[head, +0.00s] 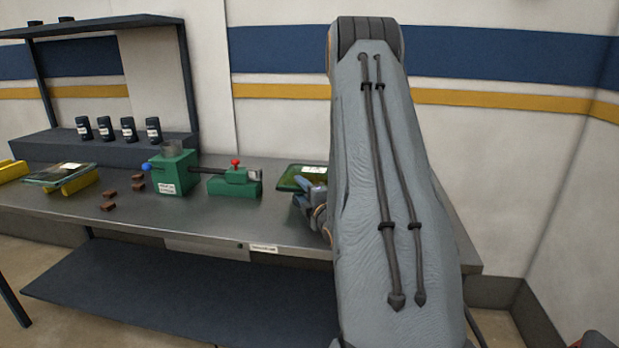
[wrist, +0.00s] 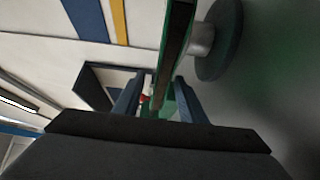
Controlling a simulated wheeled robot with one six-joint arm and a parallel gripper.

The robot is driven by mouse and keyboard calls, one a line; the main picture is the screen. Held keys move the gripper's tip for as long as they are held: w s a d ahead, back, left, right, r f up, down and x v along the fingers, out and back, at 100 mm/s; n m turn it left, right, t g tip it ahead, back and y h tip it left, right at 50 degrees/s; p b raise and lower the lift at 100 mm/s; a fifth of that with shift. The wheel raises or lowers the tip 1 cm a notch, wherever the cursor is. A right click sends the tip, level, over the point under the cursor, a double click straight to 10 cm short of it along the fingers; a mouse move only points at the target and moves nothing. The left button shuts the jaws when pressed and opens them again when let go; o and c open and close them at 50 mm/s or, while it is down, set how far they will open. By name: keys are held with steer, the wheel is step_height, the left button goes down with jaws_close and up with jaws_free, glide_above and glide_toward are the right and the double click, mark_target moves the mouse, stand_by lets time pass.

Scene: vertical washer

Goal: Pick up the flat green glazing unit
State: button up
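The flat green glazing unit (head: 297,171) lies flat above the right part of the steel bench, with a white label on top. My arm hides its right part. In the wrist view the glazing unit (wrist: 174,45) shows edge-on as a dark band with green borders, resting on a grey round stand (wrist: 216,40). My gripper (head: 314,190) is at its near edge in the head view. In the wrist view the two blue fingers of my gripper (wrist: 156,92) are apart, one on each side of the pane's edge. A gap shows beside the left finger.
A green machine (head: 174,172) and a green clamp with a red knob (head: 236,180) stand left of the glazing unit. Another pane (head: 60,174) lies on yellow blocks at far left. Small brown blocks (head: 109,206) lie between. Dark bottles (head: 128,129) stand on a shelf behind.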

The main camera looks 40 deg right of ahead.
mark_target(294, 181)
steer(key=shift+p+x, duration=1.05)
steer(key=shift+x, duration=1.4)
steer(key=shift+a, duration=0.15)
steer(key=shift+c, duration=0.3)
jaws_close()
steer(key=shift+f, duration=0.1)
steer(key=shift+w, duration=0.1)
